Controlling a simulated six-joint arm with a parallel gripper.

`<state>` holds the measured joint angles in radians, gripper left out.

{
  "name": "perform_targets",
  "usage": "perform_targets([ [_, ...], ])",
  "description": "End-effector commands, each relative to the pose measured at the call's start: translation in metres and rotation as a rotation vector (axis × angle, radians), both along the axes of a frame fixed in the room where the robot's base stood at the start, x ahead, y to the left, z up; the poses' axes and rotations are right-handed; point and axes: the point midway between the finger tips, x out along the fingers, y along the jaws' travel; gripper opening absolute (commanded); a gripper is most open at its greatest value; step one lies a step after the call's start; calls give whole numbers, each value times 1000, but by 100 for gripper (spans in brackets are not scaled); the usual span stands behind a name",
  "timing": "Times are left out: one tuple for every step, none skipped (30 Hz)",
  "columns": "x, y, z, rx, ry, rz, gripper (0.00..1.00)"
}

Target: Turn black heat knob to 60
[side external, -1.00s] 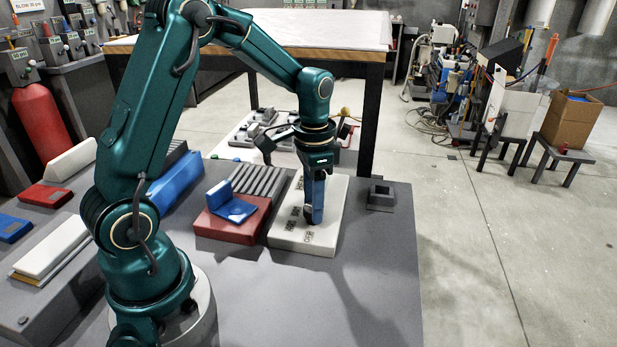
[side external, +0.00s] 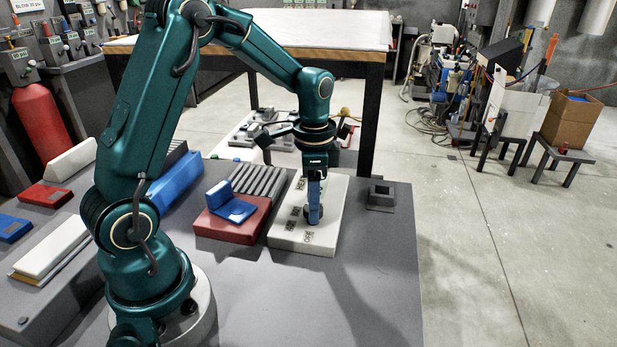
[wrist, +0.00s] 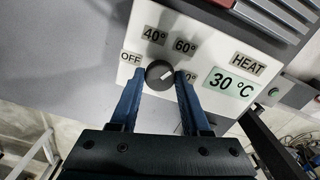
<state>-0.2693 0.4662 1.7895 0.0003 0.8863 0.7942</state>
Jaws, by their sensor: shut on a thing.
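The black heat knob (wrist: 159,74) sits on a white panel (wrist: 207,60) with the labels OFF, 40° and 60° around it. A fourth label on the right is partly hidden by a finger. A pale mark on the knob points to its right and slightly up in the wrist view, below the direction of the 60° label (wrist: 185,46). The display (wrist: 231,83) beside HEAT reads 30 °C. My gripper (wrist: 159,82) is shut on the knob, one finger on each side. In the side view my gripper (side external: 314,220) points down onto the white panel (side external: 285,238).
A red block with a blue piece (side external: 238,207) lies left of the panel. A small grey square holder (side external: 381,196) stands to its right. The grey table is bare in front of the panel.

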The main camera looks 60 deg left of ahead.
Motion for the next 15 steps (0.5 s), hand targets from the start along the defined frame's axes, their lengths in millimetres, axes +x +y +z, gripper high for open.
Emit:
perform_targets([
  [0, 0, 1, 0, -2, 1, 50],
  [0, 0, 1, 0, -2, 1, 62],
  [0, 0, 1, 0, -2, 1, 77],
  [0, 0, 1, 0, -2, 1, 77],
  [0, 0, 1, 0, -2, 1, 77],
  [0, 0, 1, 0, -2, 1, 77],
  [0, 0, 1, 0, -1, 1, 77],
  [0, 0, 1, -1, -1, 1, 77],
  [0, 0, 0, -1, -1, 1, 77],
  [0, 0, 0, -1, -1, 1, 77],
  [0, 0, 0, -1, -1, 1, 77],
  [0, 0, 1, -1, -1, 1, 77],
  [0, 0, 2, 0, -1, 1, 77],
  [1, 0, 3, 0, -2, 1, 77],
  [1, 0, 7, 1, -5, 1, 77],
])
